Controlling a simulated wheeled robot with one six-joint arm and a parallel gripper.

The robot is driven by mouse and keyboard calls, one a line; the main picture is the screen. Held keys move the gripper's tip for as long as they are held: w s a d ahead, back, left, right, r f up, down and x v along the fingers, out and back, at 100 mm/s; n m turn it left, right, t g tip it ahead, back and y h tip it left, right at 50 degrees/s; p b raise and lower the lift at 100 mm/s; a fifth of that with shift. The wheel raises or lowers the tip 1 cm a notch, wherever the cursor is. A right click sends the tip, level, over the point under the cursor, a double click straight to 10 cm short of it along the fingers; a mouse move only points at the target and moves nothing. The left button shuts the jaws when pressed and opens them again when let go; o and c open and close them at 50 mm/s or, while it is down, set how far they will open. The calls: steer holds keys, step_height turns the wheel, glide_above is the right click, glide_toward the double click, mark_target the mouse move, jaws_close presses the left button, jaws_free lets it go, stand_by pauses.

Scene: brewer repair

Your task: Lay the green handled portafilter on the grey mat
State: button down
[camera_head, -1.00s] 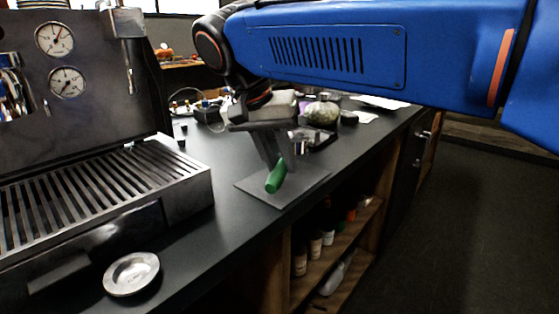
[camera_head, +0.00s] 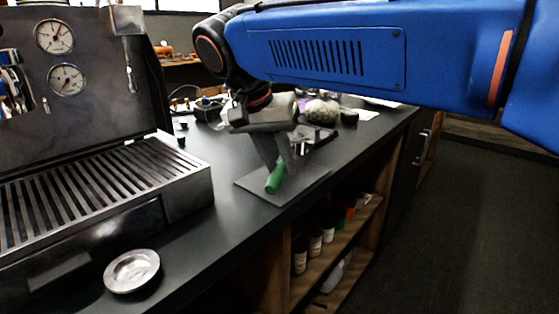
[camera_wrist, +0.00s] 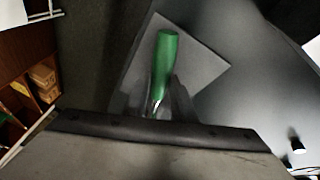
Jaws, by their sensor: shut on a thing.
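The green handled portafilter (camera_head: 276,178) is at my gripper (camera_head: 279,164), its green handle pointing down and toward the camera. My gripper is shut on it. In the wrist view the green handle (camera_wrist: 165,65) extends out past the fingers (camera_wrist: 160,100), over the grey mat. The portafilter's head is mostly hidden behind my gripper. The grey mat (camera_head: 308,182) lies flat on the dark counter, directly under the handle; it also shows in the wrist view (camera_wrist: 205,66). I cannot tell whether the portafilter touches the mat.
The espresso machine (camera_head: 90,190) with its slatted drip tray stands at the left. A small metal dish (camera_head: 131,271) sits on the counter (camera_head: 205,235) in front. A bowl-like item (camera_head: 322,110) and clutter lie behind the mat. Open shelves with bottles (camera_head: 315,243) are below the counter's edge.

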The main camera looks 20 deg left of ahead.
steer(key=shift+f, duration=0.2)
steer(key=c, duration=1.4)
jaws_free()
steer(key=v, duration=1.7)
steer(key=w+d+f, duration=0.2)
steer(key=d+f, duration=0.2)
steer(key=d, duration=0.6)
steer(key=w+d+f+y, duration=0.1)
steer(key=w+d+f, duration=0.25)
steer(key=d, duration=0.75)
steer(key=w+d+f, duration=0.1)
steer(key=d+f, duration=0.4)
steer(key=d, duration=0.5)
steer(key=s+d+f, duration=0.6)
steer(key=d+f, duration=0.3)
steer(key=f, duration=0.3)
steer(key=s+d+f+y, duration=0.1)
steer(key=s+d+f, duration=0.6)
steer(key=f, duration=0.5)
steer(key=shift+s+d+t, duration=0.15)
steer(key=shift+d+t, duration=0.25)
steer(key=shift+d, duration=0.85)
